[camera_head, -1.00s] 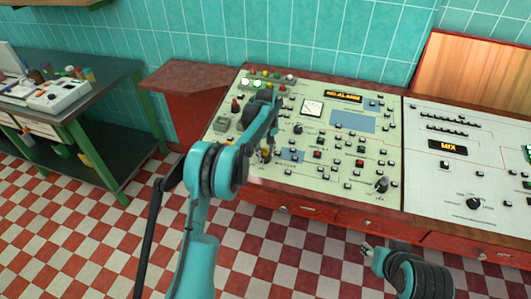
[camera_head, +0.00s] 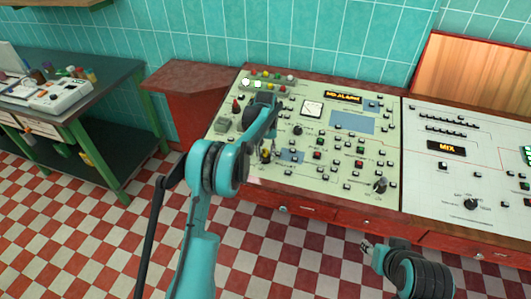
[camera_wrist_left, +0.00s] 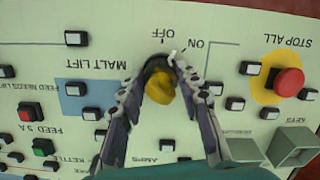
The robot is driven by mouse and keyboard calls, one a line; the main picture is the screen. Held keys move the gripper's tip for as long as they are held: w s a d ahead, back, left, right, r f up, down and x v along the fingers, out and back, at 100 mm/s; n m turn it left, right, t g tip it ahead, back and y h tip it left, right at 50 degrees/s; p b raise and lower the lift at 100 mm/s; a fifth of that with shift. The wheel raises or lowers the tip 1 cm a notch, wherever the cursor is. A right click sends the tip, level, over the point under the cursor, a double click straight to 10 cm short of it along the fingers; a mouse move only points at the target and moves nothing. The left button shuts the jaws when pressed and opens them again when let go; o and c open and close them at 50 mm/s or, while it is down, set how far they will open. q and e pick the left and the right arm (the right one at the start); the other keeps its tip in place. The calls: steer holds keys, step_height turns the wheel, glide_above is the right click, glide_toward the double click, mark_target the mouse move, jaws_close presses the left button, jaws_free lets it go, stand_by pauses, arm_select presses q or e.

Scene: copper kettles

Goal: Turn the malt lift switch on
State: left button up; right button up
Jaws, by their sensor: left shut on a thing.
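The malt lift switch is a round dark knob with a yellow grip (camera_wrist_left: 160,87), beside the MALT LIFT label in the left wrist view, where the panel lettering is upside down. OFF and ON are printed around it. My left gripper (camera_wrist_left: 157,77) is shut on the knob, one finger on each side. In the head view my left gripper (camera_head: 266,152) reaches down to the panel's lower left, partly hidden by its own arm. My right gripper (camera_head: 369,248) hangs before the desk, too small to read.
The pale control panel (camera_head: 330,150) is crowded with buttons and lamps. A red stop button (camera_wrist_left: 288,82) on a yellow disc and grey key boxes (camera_wrist_left: 292,146) sit near the left gripper. A second panel (camera_head: 440,175) adjoins on the right. A green bench (camera_head: 110,85) stands left.

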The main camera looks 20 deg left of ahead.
arm_select(q)
steer(key=shift+m+p, duration=0.3)
steer(key=shift+m, duration=1.6)
steer(key=o, duration=1.2)
steer(key=shift+c, duration=0.2)
step_height(320, 180, up, 12)
steer(key=shift+f, duration=0.1)
